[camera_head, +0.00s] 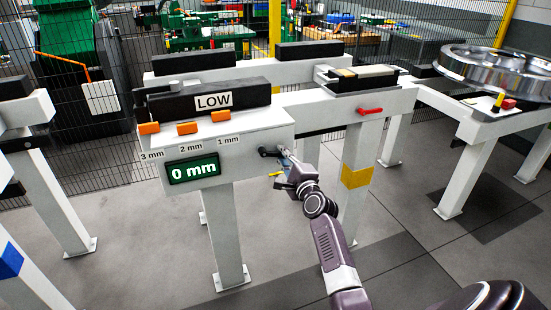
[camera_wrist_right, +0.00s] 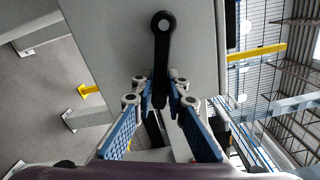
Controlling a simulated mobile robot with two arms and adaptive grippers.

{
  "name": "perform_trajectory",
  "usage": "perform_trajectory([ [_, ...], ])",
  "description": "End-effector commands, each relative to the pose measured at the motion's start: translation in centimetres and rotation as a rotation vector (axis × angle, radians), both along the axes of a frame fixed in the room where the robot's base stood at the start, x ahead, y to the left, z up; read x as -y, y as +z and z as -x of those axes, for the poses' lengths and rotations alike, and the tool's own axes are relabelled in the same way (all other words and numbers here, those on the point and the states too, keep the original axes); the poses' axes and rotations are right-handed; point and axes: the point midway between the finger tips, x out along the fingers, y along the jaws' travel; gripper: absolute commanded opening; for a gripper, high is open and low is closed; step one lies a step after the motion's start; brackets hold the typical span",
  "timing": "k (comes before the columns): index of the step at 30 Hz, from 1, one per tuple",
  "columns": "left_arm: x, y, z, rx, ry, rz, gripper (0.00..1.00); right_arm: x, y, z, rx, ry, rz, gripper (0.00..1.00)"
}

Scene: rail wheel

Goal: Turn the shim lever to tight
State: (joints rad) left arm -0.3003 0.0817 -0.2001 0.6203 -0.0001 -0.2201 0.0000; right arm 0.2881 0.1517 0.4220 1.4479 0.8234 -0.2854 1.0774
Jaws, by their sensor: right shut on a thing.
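The black shim lever (camera_head: 269,152) sits on the right part of the white shim box's (camera_head: 240,150) front face. In the right wrist view the lever (camera_wrist_right: 163,55) hangs from a round pivot, with its arm pointing toward my fingers. My right gripper (camera_head: 284,161) is at the lever's free end. In the wrist view its fingers (camera_wrist_right: 160,98) are closed around that end, which they partly hide. A green display (camera_head: 193,169) on the box reads "0 mm". My left gripper is not in view.
Orange tabs (camera_head: 187,128) stand above labels "3 mm", "2 mm" and "1 mm". A "LOW" sign (camera_head: 213,101) is on the black block behind. A red handle (camera_head: 370,111) juts from the beam to the right. A metal wheel (camera_head: 495,70) lies at far right.

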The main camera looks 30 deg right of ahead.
Motion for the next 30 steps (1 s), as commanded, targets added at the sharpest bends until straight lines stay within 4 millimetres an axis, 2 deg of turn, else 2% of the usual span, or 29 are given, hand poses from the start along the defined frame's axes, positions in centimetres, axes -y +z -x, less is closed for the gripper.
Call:
perform_trajectory([
  [6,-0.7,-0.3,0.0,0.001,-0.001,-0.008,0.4,-0.3,-1.5,-0.2,0.045,0.004,-0.205,0.0],
  [18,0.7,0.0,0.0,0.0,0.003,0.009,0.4,-1.9,-3.3,-0.5,0.136,0.004,-0.575,0.0],
  [30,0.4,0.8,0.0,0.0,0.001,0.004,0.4,-3.9,-4.4,-1.0,0.223,0.002,-0.937,0.0],
])
